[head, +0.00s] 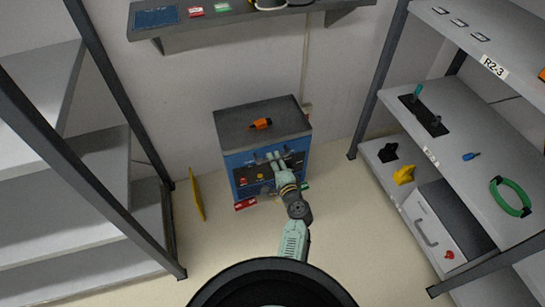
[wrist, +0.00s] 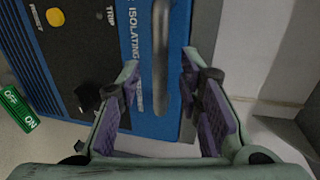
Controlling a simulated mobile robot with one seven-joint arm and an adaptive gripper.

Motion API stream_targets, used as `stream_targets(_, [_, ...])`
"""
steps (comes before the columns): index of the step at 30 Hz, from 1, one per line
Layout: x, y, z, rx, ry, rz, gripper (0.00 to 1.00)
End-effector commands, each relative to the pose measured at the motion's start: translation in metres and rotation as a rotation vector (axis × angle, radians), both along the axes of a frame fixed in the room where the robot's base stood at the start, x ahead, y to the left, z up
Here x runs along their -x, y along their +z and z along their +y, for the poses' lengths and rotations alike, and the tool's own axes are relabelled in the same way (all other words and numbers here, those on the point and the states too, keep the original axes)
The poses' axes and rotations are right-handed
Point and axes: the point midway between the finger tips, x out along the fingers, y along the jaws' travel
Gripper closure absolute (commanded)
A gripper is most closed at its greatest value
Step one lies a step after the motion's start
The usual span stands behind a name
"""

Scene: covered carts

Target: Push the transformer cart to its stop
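The transformer cart (head: 265,125) is a blue box with a dark grey top, standing against the back wall in the head view. Its blue front panel (wrist: 130,40) fills much of the wrist view, with "ISOLATING" and "TRIP" lettering and a yellow button. A grey bar handle (wrist: 161,50) runs along the panel. My gripper (head: 276,157) is at the cart's front. In the wrist view my gripper (wrist: 160,72) is open, with the handle showing between its two fingers and a gap on each side. Whether the fingertips reach past the bar is unclear. The cart's stop is not distinguishable.
An orange object (head: 261,124) lies on the cart top. A red tag (head: 245,204) and a green ON/OFF tag (wrist: 18,108) are low by the cart. A yellow panel (head: 197,194) leans at left. Shelving racks stand left and right (head: 480,150); a wall shelf (head: 240,18) hangs above.

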Motion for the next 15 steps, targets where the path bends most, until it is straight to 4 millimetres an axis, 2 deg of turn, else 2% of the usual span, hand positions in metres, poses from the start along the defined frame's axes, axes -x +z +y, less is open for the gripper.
stream_targets(3, [-0.016,-0.003,0.006,0.002,0.003,-0.002,0.67])
stream_targets(6, [-0.024,-0.005,0.008,0.002,0.001,-0.002,0.67])
stream_targets(15, [-0.028,-0.006,0.010,0.002,0.001,-0.001,0.67])
